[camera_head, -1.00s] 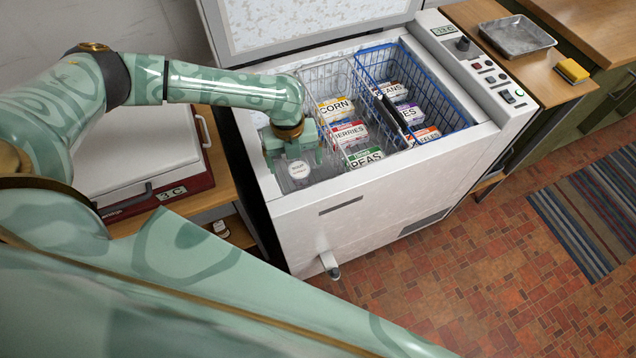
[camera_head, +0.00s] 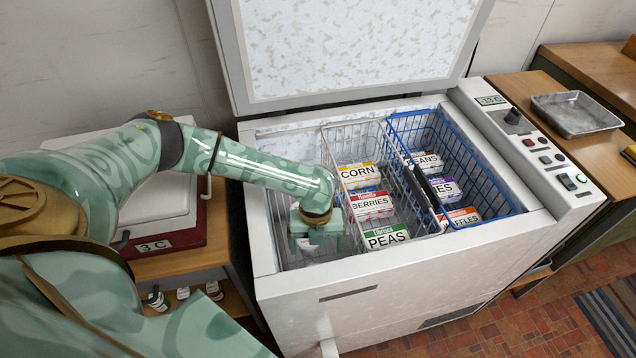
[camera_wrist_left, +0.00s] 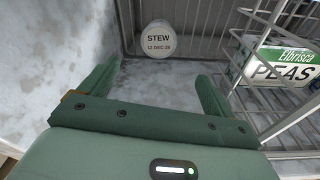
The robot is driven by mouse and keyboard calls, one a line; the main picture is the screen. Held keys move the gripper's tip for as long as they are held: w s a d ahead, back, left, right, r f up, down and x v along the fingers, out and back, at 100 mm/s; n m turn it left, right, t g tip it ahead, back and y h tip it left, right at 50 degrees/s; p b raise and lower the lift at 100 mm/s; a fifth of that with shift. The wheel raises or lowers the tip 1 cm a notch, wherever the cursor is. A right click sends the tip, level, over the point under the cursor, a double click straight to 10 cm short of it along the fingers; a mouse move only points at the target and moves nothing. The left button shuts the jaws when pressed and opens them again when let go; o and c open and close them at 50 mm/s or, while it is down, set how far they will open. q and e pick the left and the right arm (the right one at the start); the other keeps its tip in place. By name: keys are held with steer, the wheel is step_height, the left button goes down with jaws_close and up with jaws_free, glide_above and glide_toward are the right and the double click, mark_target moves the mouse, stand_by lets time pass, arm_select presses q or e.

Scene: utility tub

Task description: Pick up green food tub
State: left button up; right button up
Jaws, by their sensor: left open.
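A round tub with a pale lid marked STEW (camera_wrist_left: 158,40) stands in the freezer's left part, against its wall, in the left wrist view. Its sides are hardly visible, so I cannot tell their colour. In the head view my left gripper mostly hides it. My left gripper (camera_head: 318,240) points down inside the freezer (camera_head: 350,300), left of the wire basket. In the left wrist view its open fingers (camera_wrist_left: 155,78) are apart and empty, with the tub beyond their tips, not between them. My right gripper is not in view.
The white wire basket (camera_wrist_left: 240,75) stands close on the right, holding CORN (camera_head: 358,176), BERRIES (camera_head: 371,205) and PEAS (camera_head: 386,237) boxes. A blue wire basket (camera_head: 490,180) is farther right. The freezer's lid (camera_head: 350,45) stands open behind.

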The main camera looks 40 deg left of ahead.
arm_select(q)
steer(key=f+b, duration=0.1)
steer(key=f, duration=0.2)
steer(key=f+b, duration=0.1)
steer(key=f, duration=0.2)
steer(key=s+f+b, duration=0.1)
steer(key=f, duration=0.2)
steer(key=shift+d+f, duration=0.1)
steer(key=shift+d, duration=0.2)
step_height(320, 180, down, 5)
steer(key=b, duration=0.3)
steer(key=shift+s+f, duration=0.15)
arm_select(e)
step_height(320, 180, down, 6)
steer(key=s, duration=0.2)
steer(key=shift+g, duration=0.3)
arm_select(q)
steer(key=shift+r, duration=0.2)
steer(key=c, duration=1.2)
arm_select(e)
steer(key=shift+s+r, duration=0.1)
